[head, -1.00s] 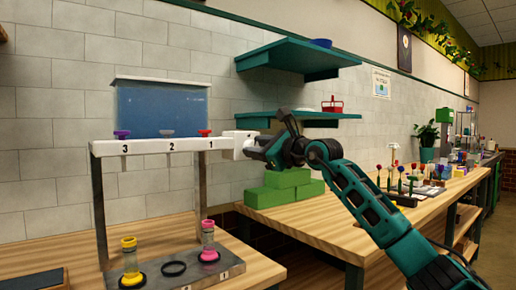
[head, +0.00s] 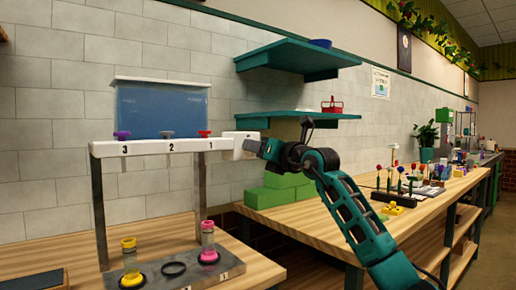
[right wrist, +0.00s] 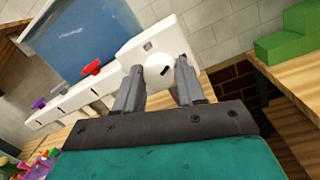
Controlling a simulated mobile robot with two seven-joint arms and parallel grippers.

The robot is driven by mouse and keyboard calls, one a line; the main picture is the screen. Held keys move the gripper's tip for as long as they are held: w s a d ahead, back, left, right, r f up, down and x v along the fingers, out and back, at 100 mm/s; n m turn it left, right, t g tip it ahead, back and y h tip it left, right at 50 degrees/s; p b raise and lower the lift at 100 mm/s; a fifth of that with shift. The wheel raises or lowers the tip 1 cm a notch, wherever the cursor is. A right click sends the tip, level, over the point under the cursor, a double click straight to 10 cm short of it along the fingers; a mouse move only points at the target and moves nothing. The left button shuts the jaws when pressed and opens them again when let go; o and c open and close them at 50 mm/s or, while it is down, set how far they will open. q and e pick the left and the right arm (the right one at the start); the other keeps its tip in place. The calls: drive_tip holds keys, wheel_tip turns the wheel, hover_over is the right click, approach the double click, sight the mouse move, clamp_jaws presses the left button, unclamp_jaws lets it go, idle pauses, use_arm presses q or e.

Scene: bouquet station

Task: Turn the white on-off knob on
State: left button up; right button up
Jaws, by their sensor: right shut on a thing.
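The white on-off knob (right wrist: 157,71), round with a dark mark on its face, sits on a white box (right wrist: 160,42) at the right end of the dispenser's white bar. In the head view, the white box (head: 233,143) shows at the bar's end, and the knob is largely hidden by my gripper. My right gripper (head: 259,147) reaches it from the right. In the right wrist view, the fingers of my right gripper (right wrist: 158,86) stand on either side of the knob, shut on it. My left gripper is not in view.
A blue tank (head: 162,108) stands on the bar (head: 150,147) above purple, grey and red valves. Vials stand on the base plate (head: 190,272) below. Green blocks (head: 275,192) lie on the bench behind my arm, under two teal shelves (head: 300,56).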

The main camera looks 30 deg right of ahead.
drive_tip(key=m+p, duration=0.1)
drive_tip(key=m, duration=0.4)
drive_tip(key=shift+f+h+p, duration=0.1)
drive_tip(key=shift+h+p, duration=0.3)
drive_tip(key=shift+m, duration=0.4)
drive_tip(key=o, duration=1)
drive_tip(key=shift+o, duration=0.2)
drive_tip(key=shift+s, duration=0.1)
drive_tip(key=s+f+b, duration=0.1)
drive_tip(key=s, duration=1.1)
drive_tip(key=shift+s+d+f+b, duration=0.15)
drive_tip(key=shift+s+d+b, duration=0.15)
drive_tip(key=shift+d, duration=0.15)
